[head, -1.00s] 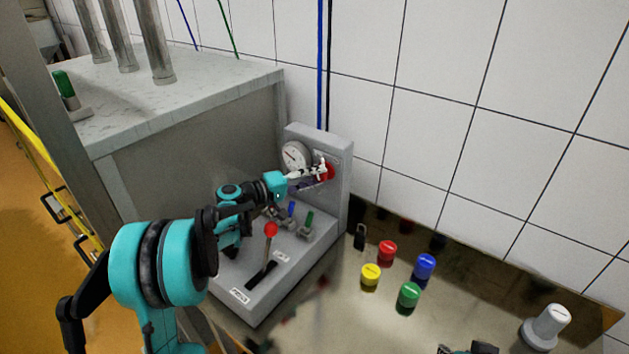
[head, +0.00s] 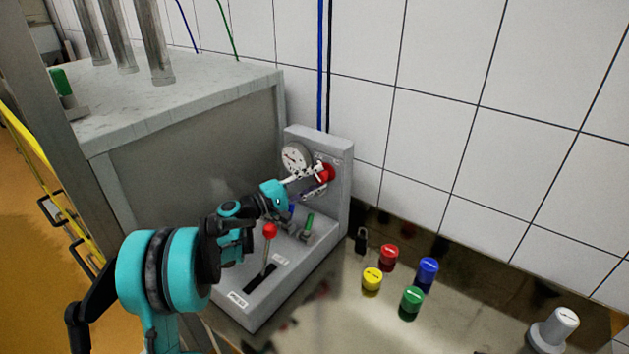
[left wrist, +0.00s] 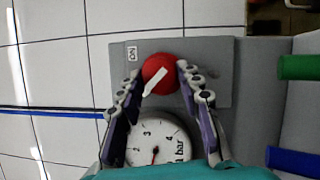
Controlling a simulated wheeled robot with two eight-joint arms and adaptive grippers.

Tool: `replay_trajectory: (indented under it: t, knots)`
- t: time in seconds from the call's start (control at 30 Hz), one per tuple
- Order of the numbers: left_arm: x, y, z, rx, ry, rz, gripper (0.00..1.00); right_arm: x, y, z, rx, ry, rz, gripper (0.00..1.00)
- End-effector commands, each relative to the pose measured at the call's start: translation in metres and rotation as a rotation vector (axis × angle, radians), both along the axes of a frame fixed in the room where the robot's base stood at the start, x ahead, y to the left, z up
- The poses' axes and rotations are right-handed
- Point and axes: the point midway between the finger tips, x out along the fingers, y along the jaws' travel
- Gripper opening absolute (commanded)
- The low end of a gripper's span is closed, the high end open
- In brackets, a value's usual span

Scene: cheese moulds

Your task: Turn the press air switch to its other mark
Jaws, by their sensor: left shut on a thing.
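The press air switch is a red round knob (head: 326,174) with a white pointer bar, on the upright grey panel of the press control box. In the left wrist view the red knob (left wrist: 160,72) sits between my two fingers, its white bar slanted. A small label plate (left wrist: 132,53) is beside it; its mark is too small to read surely. My left gripper (head: 318,175) is shut on the knob, with fingers at either side of it. The fingers hide part of the knob and panel in the head view. My right gripper is not in view.
A pressure gauge (head: 296,158) is beside the knob. A red-balled lever (head: 269,231) and green (head: 309,222) and blue toggles stand on the box below. Coloured caps (head: 388,256) and a padlock (head: 361,241) are on the metal bench. A grey cabinet (head: 200,130) stands left.

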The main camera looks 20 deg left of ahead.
Motion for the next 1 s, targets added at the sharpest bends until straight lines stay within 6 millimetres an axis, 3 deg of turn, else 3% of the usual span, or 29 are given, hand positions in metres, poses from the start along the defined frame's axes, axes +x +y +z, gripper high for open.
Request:
replay_trajectory:
  t: [0.27, 0.3, 0.37, 0.73, 0.93, 0.97, 1.0]
  knots:
    - [0.0, 0.0, -0.001, 0.0, 0.001, 0.0, 0.06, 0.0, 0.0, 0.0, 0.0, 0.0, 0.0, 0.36]
    - [0.0, 0.0, -0.001, 0.0, 0.001, 0.0, 0.43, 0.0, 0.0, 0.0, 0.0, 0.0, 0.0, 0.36]
    - [0.0, 0.0, 0.0, 0.001, 0.001, 0.0, 0.56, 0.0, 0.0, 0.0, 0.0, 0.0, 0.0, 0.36]
    - [0.0, 0.0, 0.005, 0.0, 0.0, 0.0, 0.56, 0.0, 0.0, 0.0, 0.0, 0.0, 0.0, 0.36]
    - [0.0, 0.0, 0.039, -0.001, 0.0, 0.0, 0.56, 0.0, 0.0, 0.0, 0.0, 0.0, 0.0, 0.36]
    - [0.0, 0.0, 0.045, -0.002, -0.001, 0.0, 0.58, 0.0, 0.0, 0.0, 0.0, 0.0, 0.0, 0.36]
    - [-0.001, 0.0, 0.055, -0.004, -0.002, 0.0, 0.66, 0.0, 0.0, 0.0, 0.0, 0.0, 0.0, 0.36]
